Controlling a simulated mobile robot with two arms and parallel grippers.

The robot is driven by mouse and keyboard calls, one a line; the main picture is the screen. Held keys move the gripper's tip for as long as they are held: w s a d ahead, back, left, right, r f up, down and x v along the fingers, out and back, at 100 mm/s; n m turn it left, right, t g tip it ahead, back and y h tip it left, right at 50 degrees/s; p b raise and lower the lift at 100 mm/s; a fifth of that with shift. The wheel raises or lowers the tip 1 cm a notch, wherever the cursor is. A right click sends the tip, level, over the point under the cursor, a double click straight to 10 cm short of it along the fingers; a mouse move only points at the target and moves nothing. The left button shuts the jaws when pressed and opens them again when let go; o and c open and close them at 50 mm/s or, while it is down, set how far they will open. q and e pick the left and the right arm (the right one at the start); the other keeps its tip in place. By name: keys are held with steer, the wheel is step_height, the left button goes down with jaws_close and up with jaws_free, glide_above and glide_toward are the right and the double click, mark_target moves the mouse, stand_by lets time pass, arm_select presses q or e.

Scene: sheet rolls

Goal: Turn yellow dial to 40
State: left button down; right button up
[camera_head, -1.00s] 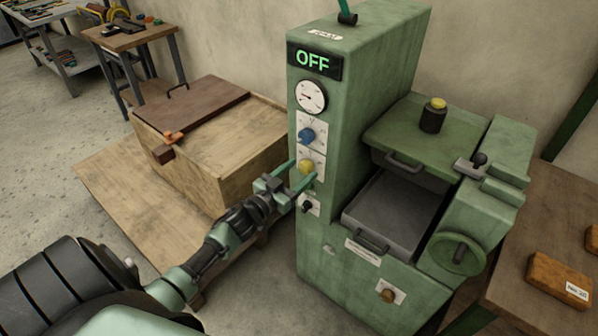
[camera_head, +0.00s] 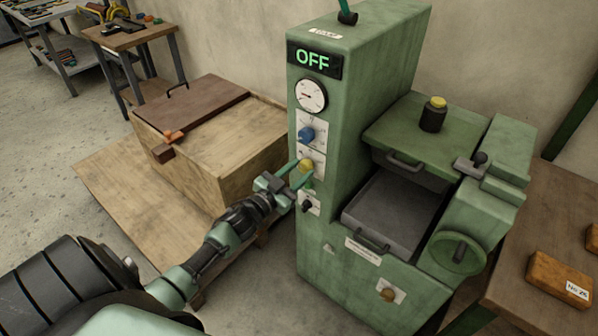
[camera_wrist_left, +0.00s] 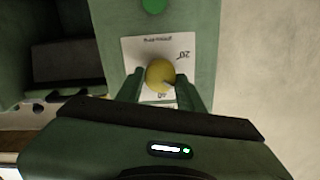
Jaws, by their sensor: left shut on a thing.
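The yellow dial (camera_head: 306,166) is on the front of the green machine (camera_head: 322,230), on a white scale plate below the blue dial (camera_head: 306,135). My left gripper (camera_head: 300,178) is at the dial, its fingers shut on it from both sides. In the left wrist view the yellow dial (camera_wrist_left: 160,74) sits between the two fingertips (camera_wrist_left: 160,88). Its plate (camera_wrist_left: 150,48) shows a 20 at the right and part of another number below the dial; the pointer's reading is not clear. My right gripper is not in view.
A round gauge (camera_head: 311,95) and a display reading OFF (camera_head: 314,60) are above the dials. A small black switch (camera_head: 308,205) is just below the gripper. A wooden crate (camera_head: 200,150) stands close to the left, and a handwheel (camera_head: 457,252) is at the right.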

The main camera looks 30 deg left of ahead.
arm_select(q)
steer(key=m, duration=0.4)
steer(key=shift+f+m+b, duration=0.1)
steer(key=shift+m+b, duration=0.2)
steer(key=shift+d+m+b, duration=0.1)
steer(key=shift+m+b, duration=0.45)
steer(key=shift+m, duration=2.05)
steer(key=c, duration=0.9)
jaws_free()
